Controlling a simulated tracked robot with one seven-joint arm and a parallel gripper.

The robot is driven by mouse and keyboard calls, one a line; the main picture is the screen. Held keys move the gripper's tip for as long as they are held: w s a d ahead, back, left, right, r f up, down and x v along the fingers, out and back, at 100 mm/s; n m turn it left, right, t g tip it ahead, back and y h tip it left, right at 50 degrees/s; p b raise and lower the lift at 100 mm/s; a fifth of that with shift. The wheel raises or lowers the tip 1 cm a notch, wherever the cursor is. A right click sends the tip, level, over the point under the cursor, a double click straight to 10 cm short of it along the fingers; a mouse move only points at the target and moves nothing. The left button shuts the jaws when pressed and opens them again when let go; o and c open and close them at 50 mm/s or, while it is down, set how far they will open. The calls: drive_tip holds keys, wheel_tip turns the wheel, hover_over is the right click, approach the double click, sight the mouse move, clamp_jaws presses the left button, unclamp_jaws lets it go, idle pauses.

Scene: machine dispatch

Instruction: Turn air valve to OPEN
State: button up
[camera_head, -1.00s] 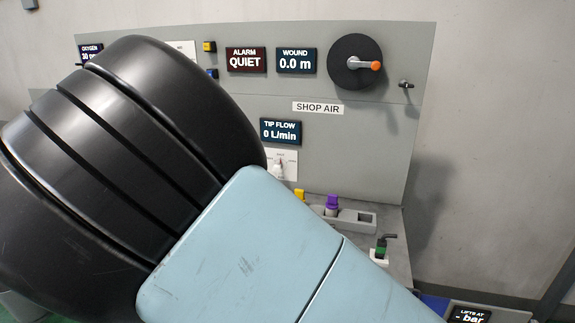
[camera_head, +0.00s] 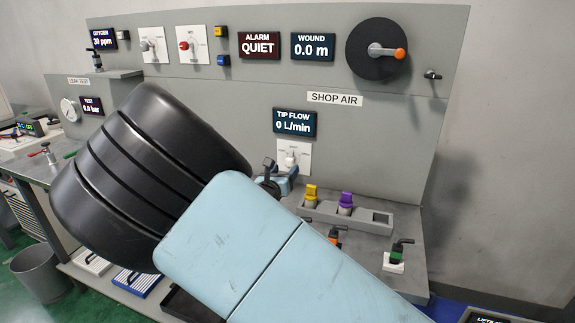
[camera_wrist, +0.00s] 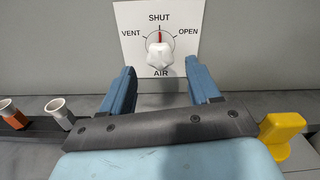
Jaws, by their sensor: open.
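The air valve is a white knob (camera_wrist: 160,57) on a white plate (camera_wrist: 191,17) marked VENT, SHUT, OPEN and AIR in the wrist view. Its red pointer stands straight up at SHUT; OPEN is to the right. My gripper (camera_wrist: 160,73) is open, its two blue fingers apart just below and either side of the knob in the picture. Nothing is between them, and I cannot tell the depth gap to the knob. In the head view the valve plate (camera_head: 294,154) is under the TIP FLOW display (camera_head: 295,123), with my gripper (camera_head: 277,170) just below it.
A rack on the bench holds a yellow piece (camera_head: 311,195) and a purple piece (camera_head: 345,202). The yellow piece (camera_wrist: 281,130) is close right of my gripper in the wrist view. A crank wheel (camera_head: 378,50) is at upper right. TIP FLOW reads 0 L/min.

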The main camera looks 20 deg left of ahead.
sight(289, 165)
drive_tip(key=shift+w+d, duration=0.15)
drive_tip(key=shift+w, duration=1.15)
drive_tip(key=shift+w+d, duration=0.1)
drive_tip(key=shift+w, duration=1.15)
